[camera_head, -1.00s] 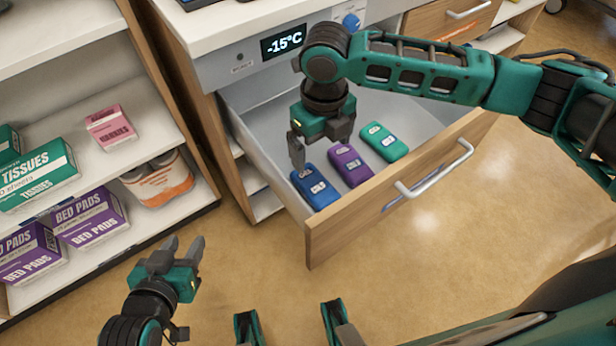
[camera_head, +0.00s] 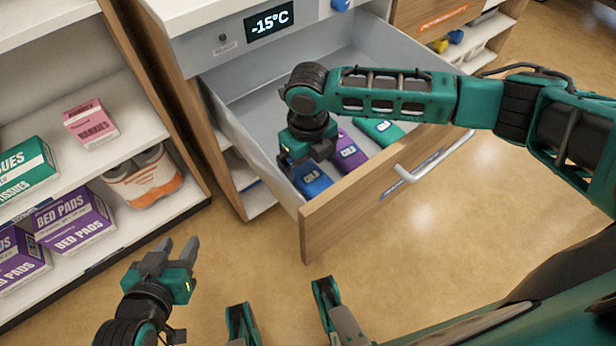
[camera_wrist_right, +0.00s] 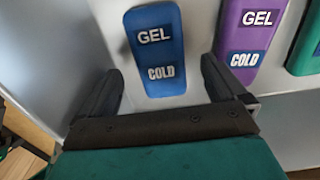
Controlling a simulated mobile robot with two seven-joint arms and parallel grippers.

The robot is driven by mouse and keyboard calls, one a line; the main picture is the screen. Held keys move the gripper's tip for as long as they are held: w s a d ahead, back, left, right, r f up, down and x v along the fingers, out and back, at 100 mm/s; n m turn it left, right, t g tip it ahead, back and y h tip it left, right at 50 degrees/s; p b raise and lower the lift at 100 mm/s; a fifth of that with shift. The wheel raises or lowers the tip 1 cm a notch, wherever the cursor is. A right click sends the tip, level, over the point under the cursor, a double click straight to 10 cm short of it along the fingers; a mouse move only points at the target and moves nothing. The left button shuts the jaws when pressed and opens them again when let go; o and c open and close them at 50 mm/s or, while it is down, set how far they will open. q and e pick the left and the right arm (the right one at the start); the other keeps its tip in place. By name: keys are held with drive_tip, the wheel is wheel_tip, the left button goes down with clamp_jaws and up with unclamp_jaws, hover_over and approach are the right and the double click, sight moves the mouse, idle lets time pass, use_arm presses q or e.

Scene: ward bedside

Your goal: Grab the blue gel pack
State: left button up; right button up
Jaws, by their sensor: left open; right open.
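The blue gel pack (camera_head: 313,180) lies in the open drawer near its front left, partly hidden by my right gripper in the head view. In the right wrist view the blue gel pack (camera_wrist_right: 155,50) lies between the two open fingers of my right gripper (camera_wrist_right: 158,85), with its far part beyond the fingertips. I cannot tell whether the fingers touch it. My right gripper (camera_head: 308,165) points down into the drawer. My left gripper (camera_head: 178,250) is open and empty, low on the left, away from the drawer.
A purple gel pack (camera_wrist_right: 248,40) lies just right of the blue one, and a green gel pack (camera_head: 378,131) beyond it. The drawer's wooden front (camera_head: 335,215) and side walls surround them. Shelves on the left hold bed pads (camera_head: 75,222) and tissues (camera_head: 22,168).

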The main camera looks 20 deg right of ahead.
sight(308, 177)
wheel_tip(308, 177, down, 3)
drive_tip(key=shift+r, duration=0.15)
drive_tip(key=shift+c, duration=0.3)
drive_tip(key=shift+r, duration=0.1)
drive_tip(key=c, duration=1.2)
